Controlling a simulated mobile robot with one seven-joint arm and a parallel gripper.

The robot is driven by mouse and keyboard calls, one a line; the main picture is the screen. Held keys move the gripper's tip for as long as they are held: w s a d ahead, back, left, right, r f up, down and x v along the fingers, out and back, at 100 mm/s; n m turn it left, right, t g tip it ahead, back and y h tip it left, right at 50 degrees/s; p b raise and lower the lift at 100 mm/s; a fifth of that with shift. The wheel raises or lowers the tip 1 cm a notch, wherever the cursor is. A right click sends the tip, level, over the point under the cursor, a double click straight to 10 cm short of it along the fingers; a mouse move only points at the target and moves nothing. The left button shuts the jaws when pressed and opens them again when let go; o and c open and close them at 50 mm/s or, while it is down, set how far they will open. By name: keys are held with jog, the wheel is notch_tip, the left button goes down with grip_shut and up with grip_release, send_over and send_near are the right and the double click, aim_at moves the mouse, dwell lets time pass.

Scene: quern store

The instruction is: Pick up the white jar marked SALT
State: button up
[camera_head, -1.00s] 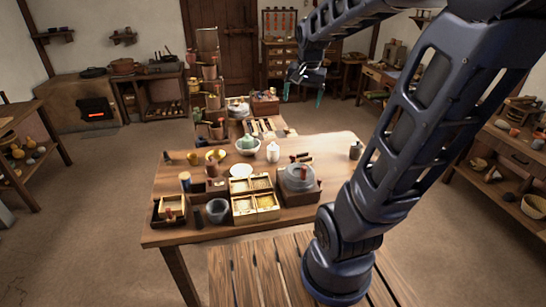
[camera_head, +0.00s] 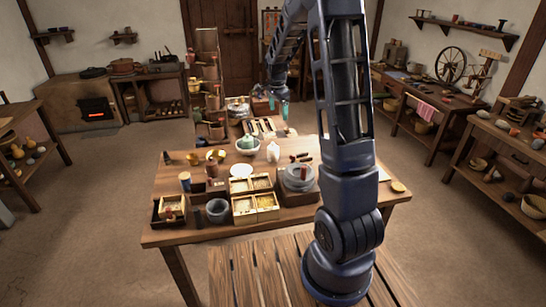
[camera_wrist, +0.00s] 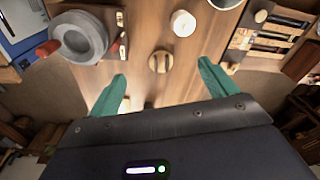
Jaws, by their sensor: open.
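A white jar (camera_head: 273,153) stands upright on the wooden table, right of the pale bowl; its marking is too small to read. In the wrist view a round white top (camera_wrist: 183,23), apparently this jar, shows beyond my fingers near the upper middle. My gripper (camera_head: 278,104) is in the air above the far part of the table, apart from the jar. In the wrist view its two green fingers (camera_wrist: 162,82) are spread wide with nothing held between them.
A pale bowl with green contents (camera_head: 248,146) stands left of the jar. A grey quern (camera_head: 299,177) sits in front and right. Wooden boxes (camera_head: 254,207) crowd the near side. A small round wooden thing (camera_wrist: 160,62) lies between my fingers and the white top.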

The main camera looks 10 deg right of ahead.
aim_at(272, 145)
jog(key=w+f+m, duration=0.1)
jog(key=w+f, duration=0.2)
jog(key=f, duration=0.2)
jog(key=w+a+f+m, duration=0.1)
jog(key=w+f+m, duration=0.1)
jog(key=f, duration=0.3)
jog(key=w+f+m+g+h, duration=0.1)
jog(key=w+f, duration=0.3)
jog(key=f, duration=0.1)
jog(key=shift+w+a+f, duration=0.2)
jog(key=shift+a+f, duration=0.05)
jog(key=shift+m, duration=0.3)
jog(key=f, duration=0.6)
jog(key=shift+d, duration=0.4)
jog(key=shift+s+d+f, duration=0.1)
jog(key=shift+f, duration=1.2)
jog(key=shift+s+d+f, duration=0.1)
jog(key=shift+f, duration=1.15)
jog(key=shift+c, duration=0.2)
jog(key=c, duration=1.2)
jog(key=shift+c, duration=0.2)
jog(key=shift+r, duration=0.15)
